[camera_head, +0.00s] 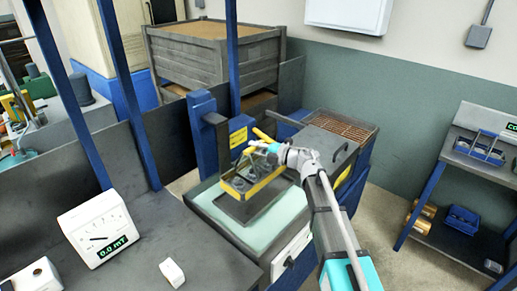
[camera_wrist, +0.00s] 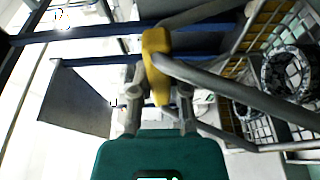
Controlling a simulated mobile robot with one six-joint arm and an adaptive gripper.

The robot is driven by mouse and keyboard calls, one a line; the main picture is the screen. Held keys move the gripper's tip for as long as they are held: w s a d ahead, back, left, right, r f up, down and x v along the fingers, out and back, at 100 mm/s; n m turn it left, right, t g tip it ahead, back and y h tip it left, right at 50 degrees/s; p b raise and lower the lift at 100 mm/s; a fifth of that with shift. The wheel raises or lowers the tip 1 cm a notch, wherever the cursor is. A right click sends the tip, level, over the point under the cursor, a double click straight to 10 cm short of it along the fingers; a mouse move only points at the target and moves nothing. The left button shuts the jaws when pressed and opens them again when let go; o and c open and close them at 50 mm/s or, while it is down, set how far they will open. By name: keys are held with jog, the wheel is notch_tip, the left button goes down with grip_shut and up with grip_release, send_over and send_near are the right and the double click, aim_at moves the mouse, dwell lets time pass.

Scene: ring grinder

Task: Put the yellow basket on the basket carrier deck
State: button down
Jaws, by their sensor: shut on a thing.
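The yellow basket (camera_head: 262,184) has yellow rims, wire mesh sides and a bar handle with a yellow grip (camera_wrist: 157,62). Dark ring-shaped parts lie inside it, seen in the wrist view (camera_wrist: 288,72). My gripper (camera_head: 272,150) is above the basket, shut on the handle's yellow grip; its fingers (camera_wrist: 158,98) also show in the wrist view. A dark tray-like deck (camera_head: 232,209) is below the basket on a pale green top. I cannot tell whether the basket touches it or hangs just above, nor whether this is the basket carrier deck.
A blue post machine with a yellow label (camera_head: 238,137) stands close behind the basket. A grey box with a brown grate (camera_head: 342,128) is at its right. A dark bench with a meter (camera_head: 98,226) is at left. A shelf rack (camera_head: 470,165) stands at far right.

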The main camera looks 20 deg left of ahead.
aim_at(256, 165)
jog(key=shift+f, duration=0.1)
jog(key=shift+f+b, duration=3.25)
jog(key=shift+b, duration=0.15)
jog(key=shift+f+b, duration=0.6)
jog(key=c, duration=0.5)
grip_release()
jog(key=shift+c, duration=0.2)
jog(key=shift+d, duration=0.1)
jog(key=s+d, duration=0.1)
jog(key=d, duration=1)
jog(key=shift+s+d, duration=0.15)
jog(key=shift+d, duration=0.25)
